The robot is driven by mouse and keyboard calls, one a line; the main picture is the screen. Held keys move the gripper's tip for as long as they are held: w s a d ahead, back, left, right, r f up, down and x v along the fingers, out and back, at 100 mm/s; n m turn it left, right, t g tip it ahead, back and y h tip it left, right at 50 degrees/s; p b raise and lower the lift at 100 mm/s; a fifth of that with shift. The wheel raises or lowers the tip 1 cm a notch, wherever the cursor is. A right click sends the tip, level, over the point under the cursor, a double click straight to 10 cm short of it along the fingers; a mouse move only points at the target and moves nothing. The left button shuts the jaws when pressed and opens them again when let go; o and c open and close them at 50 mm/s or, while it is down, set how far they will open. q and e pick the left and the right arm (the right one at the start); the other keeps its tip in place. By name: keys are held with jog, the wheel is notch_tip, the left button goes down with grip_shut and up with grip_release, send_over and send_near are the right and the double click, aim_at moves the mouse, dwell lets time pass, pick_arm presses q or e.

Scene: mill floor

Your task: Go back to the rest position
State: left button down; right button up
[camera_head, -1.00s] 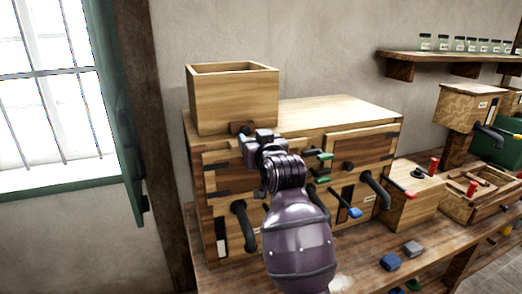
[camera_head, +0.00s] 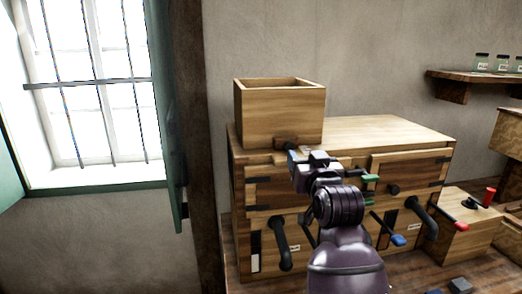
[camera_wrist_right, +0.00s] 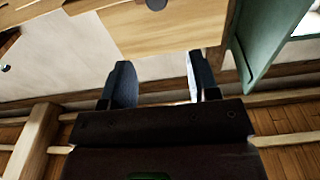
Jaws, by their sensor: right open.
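My right gripper (camera_head: 305,158) is in front of the upper part of a wooden cabinet machine (camera_head: 385,133), just below the open wooden box (camera_head: 280,115) on its top. In the right wrist view the two dark fingers (camera_wrist_right: 160,85) stand apart with nothing between them. Wood of the machine or box (camera_wrist_right: 185,25) shows beyond the fingertips. My right forearm hides part of the cabinet front. My left gripper is in neither view.
A smaller wooden box (camera_head: 465,220) stands at right. A shelf with jars (camera_head: 475,80) hangs on the wall. A barred window (camera_head: 95,90) is at left.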

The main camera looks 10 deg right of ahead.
jog(key=s+d+f+g, duration=0.15)
jog(key=s+f, duration=0.25)
jog(key=f, duration=0.5)
jog(key=s+d+f, duration=0.3)
jog(key=f, duration=0.6)
jog(key=s+d+f+g, duration=0.15)
jog(key=s+f, duration=0.25)
jog(key=f, duration=0.5)
jog(key=s+d+f+g, duration=0.2)
jog(key=s+f, duration=0.7)
jog(key=s, duration=0.1)
jog(key=s+d+f+g+h+b, duration=0.1)
jog(key=s+d+f+g, duration=0.1)
jog(key=s+f, duration=0.7)
jog(key=shift+s+d+h, duration=0.3)
jog(key=shift+s+d, duration=0.25)
jog(key=shift+s, duration=0.1)
jog(key=shift+c, duration=1.1)
jog(key=shift+s+d, duration=0.1)
